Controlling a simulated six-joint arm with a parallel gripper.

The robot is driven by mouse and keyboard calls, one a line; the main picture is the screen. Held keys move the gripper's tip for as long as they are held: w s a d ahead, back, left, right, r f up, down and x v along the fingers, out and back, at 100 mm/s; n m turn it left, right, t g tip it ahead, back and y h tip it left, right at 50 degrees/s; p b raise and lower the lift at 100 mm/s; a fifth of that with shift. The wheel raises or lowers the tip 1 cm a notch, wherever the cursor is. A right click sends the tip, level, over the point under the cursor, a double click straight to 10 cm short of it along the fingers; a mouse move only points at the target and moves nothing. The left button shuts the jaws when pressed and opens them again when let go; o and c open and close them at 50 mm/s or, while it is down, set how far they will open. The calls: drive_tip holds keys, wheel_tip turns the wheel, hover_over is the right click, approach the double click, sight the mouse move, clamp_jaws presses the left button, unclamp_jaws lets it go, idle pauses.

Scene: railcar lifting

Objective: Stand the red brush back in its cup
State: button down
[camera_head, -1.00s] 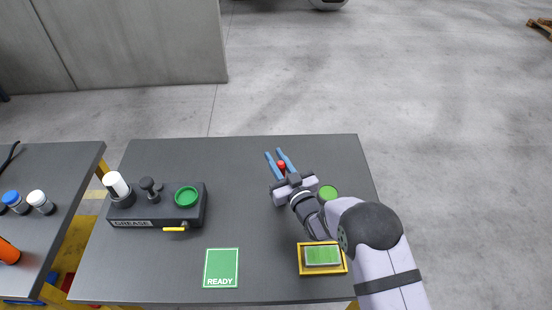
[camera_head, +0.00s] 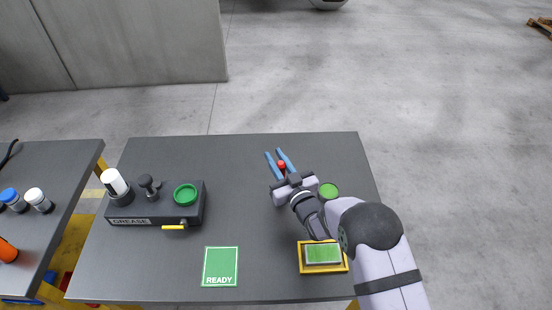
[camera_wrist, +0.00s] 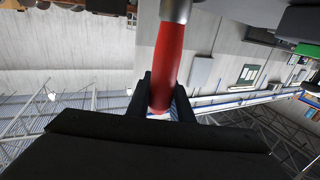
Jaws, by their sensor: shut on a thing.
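My gripper (camera_head: 281,166) is over the back right of the dark table, its blue-tipped fingers pointing away from me. In the head view only a small red part of the brush (camera_head: 281,164) shows between the fingers. In the wrist view the red brush handle (camera_wrist: 168,62) lies between the dark fingers, with a grey metal collar (camera_wrist: 176,10) at the top edge. The bristles are out of view. A round green thing (camera_head: 328,190), partly hidden by my arm, is just right of my gripper. I cannot tell whether it is the brush's cup.
A dark box marked GREASE (camera_head: 130,222) stands at the left, with a white-topped cylinder, a black knob and a round green top (camera_head: 186,194). A green READY mat (camera_head: 220,266) lies in front. A yellow tray (camera_head: 302,268) holds a green block. The table's middle is clear.

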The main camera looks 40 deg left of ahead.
sight(283, 169)
drive_tip(key=c, duration=1.5)
unclamp_jaws()
drive_tip(key=shift+d, duration=0.1)
drive_tip(key=shift+s+d+f, duration=0.1)
drive_tip(key=shift+s+d, duration=0.1)
drive_tip(key=shift+d, duration=0.2)
drive_tip(key=shift+b+v, duration=1.2)
drive_tip(key=shift+v, duration=1.95)
